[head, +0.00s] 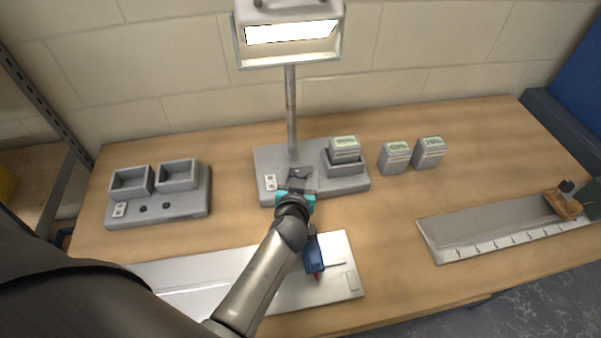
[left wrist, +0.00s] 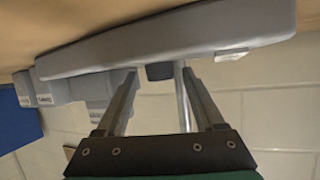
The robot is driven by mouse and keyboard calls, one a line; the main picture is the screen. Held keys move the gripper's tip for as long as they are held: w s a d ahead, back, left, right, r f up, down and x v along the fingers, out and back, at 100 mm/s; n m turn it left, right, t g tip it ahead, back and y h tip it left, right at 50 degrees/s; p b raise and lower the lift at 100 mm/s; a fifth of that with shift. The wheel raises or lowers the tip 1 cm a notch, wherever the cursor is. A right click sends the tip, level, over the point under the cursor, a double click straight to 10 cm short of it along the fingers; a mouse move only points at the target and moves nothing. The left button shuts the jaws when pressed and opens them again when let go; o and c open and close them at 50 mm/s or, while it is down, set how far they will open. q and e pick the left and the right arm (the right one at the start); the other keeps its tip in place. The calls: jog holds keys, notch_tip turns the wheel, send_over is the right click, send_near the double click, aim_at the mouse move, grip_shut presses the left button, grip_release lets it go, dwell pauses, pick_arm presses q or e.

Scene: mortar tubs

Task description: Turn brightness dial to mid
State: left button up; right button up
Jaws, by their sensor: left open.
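The lamp's grey base (head: 345,184) stands on the bench, with a post (head: 291,105) rising to a lit lamp head (head: 290,52). My left gripper (head: 299,180) is over the front middle of this base and hides part of it. In the left wrist view my left gripper (left wrist: 161,78) is open, and a dark dial (left wrist: 160,72) on the base shows between its fingertips. I cannot tell whether the fingers touch the dial. The dial's pointer setting does not show. A white switch (head: 270,182) sits on the base to the left of the gripper.
A battery pack (head: 344,147) sits in the base's holder; two more packs (head: 395,157) (head: 430,152) stand to its right. A grey two-bin unit (head: 160,205) is at left. A blue tool (head: 314,258) lies on a pale board (head: 342,292) in front. A long grey board (head: 490,225) is at right.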

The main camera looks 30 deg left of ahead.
pick_arm(q)
jog(key=shift+c, duration=0.2)
jog(key=shift+c, duration=0.7)
grip_shut()
